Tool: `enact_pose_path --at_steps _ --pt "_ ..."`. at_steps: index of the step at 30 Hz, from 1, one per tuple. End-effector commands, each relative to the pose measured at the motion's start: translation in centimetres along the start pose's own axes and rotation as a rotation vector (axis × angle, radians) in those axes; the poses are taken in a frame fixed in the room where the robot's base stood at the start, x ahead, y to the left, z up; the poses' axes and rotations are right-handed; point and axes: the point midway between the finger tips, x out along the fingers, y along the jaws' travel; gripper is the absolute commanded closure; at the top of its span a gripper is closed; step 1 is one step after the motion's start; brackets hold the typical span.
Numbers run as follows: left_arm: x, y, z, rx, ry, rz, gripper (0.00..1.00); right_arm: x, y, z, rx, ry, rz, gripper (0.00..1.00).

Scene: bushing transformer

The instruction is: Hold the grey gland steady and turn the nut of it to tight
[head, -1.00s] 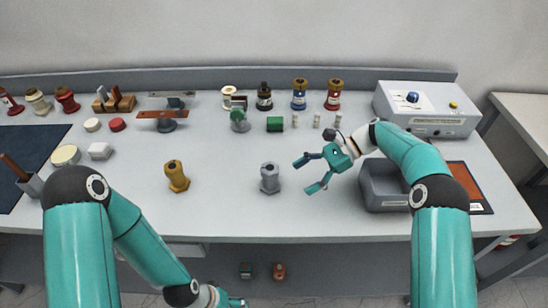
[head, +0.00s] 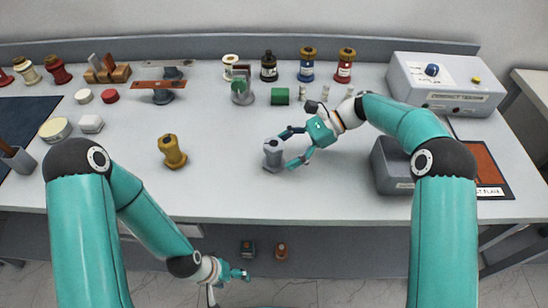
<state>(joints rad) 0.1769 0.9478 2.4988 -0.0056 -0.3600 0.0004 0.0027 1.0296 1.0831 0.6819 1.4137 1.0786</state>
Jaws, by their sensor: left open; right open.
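The grey gland (head: 271,157) stands upright on the bench, near the middle. It has a hexagonal base and a narrower upper part. My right gripper (head: 284,149) is open, with its two fingers reaching to the gland from the right, one on the far side and one on the near side. I cannot tell whether the fingers touch it. My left gripper (head: 243,274) is open and empty, low in front of the bench and below its top. The nut's thread is too small to make out.
A brass-coloured gland (head: 172,151) stands to the left of the grey one. A dark grey bin (head: 391,168) and a control box (head: 449,84) stand on the right. Spools and small parts line the back. The front middle of the bench (head: 260,200) is clear.

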Motion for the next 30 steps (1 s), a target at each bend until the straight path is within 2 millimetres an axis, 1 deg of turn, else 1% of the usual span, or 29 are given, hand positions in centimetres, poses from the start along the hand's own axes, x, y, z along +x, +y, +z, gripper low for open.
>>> enact_pose_path --at_steps 1,3,7,12,19,20,30 --pt "0.1 0.0 -0.1 0.0 0.001 0.0 0.25 0.7 0.0 0.0 0.0 0.0 0.002 0.18" --pt "0.2 -0.1 -0.1 0.0 0.001 0.0 0.25 1.4 0.0 0.1 -0.001 0.0 0.002 0.18" --pt "0.3 -0.1 -0.1 0.0 0.002 0.0 0.25 2.3 0.0 0.1 -0.001 0.0 0.001 0.18" --pt "0.4 -0.1 -0.1 0.0 0.001 0.0 0.25 2.8 0.0 0.1 -0.001 0.0 -0.001 0.18" --pt "0.4 -0.1 -0.1 0.0 0.001 0.0 0.25 2.8 0.0 0.1 0.0 0.0 -0.001 0.18" --pt "0.4 -0.1 -0.1 0.0 0.001 0.0 0.25 2.8 0.0 0.1 0.0 0.0 -0.001 0.19" --pt "0.4 -0.1 -0.1 0.0 0.001 0.0 0.25 2.8 0.0 0.1 0.0 0.001 -0.001 0.76"
